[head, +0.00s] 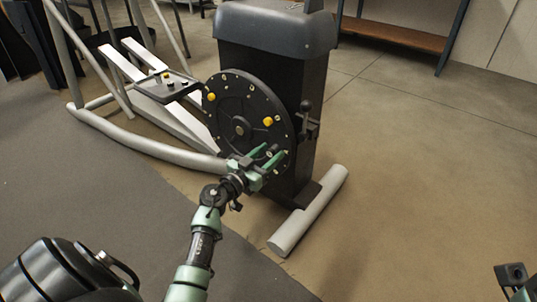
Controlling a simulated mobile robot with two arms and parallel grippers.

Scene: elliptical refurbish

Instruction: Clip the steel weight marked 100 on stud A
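A black disc (236,117) with a pale-marked rim is on the front of the dark machine housing. Two yellow pieces sit on its face, one at the upper left (211,97) and one at the right (267,122). I cannot read which stud is A. My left gripper (271,158) is at the disc's lower right edge, its green fingers apart; I see nothing clearly held between them. No steel weight marked 100 can be made out. Part of my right arm's end (516,282) shows at the lower right corner; its fingertips are out of frame.
A dark tray (150,89) left of the disc holds several small dark pieces and a yellow one. A lever (305,108) projects right of the disc. Grey frame tubes (150,146) run at the left, and a foot tube (308,212) lies below. Floor at the right is clear.

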